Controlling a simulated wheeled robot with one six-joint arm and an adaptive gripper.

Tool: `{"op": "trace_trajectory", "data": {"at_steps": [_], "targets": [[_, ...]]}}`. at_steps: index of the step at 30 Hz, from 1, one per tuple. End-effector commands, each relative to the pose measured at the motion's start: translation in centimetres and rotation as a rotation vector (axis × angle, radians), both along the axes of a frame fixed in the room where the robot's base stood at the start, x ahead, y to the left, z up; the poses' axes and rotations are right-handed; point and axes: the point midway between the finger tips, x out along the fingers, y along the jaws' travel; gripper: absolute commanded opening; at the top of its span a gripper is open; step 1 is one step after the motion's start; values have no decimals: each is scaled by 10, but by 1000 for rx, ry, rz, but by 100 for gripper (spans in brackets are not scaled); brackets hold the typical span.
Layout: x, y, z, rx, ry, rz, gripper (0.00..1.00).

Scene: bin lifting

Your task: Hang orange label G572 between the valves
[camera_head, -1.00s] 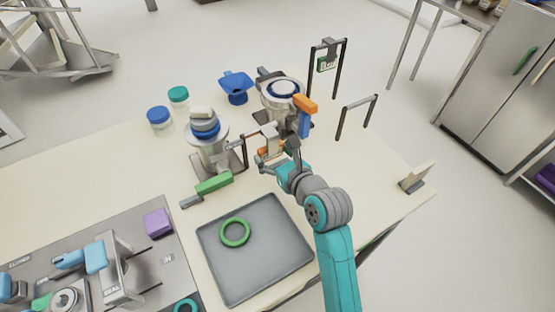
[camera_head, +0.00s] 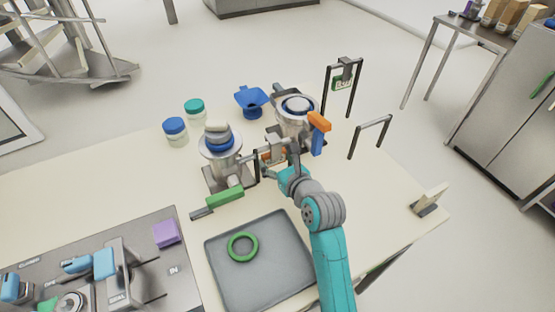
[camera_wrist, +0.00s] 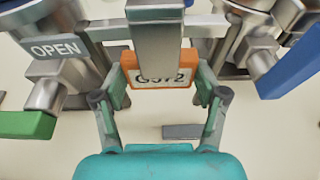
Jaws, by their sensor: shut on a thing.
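The orange label G572 (camera_wrist: 160,72) is in the wrist view, upright, with its text partly covered by a metal bar in front. It also shows small in the head view (camera_head: 275,153). My gripper (camera_wrist: 162,88) is shut on the label, with a finger at each side edge. The left valve (camera_head: 222,150) has a green handle (camera_head: 225,196) and an OPEN tag (camera_wrist: 56,49). The right valve (camera_head: 294,120) has an orange and blue handle (camera_head: 318,140). The label is between the two valves, by a metal rail (camera_wrist: 205,27). I cannot tell whether it touches the rail.
A grey tray (camera_head: 275,285) with a green ring (camera_head: 243,247) lies in front. A purple block (camera_head: 166,234) is at left. Two jars and a blue funnel (camera_head: 251,100) stand behind. Dark frames (camera_head: 370,130) stand at right. The table's right part is fairly clear.

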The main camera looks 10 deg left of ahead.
Motion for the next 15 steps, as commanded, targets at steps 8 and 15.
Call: {"op": "trace_trajectory", "data": {"at_steps": [8,15], "targets": [[0,0,-4,1,-1,0,28],[0,0,-4,1,-1,0,90]]}}
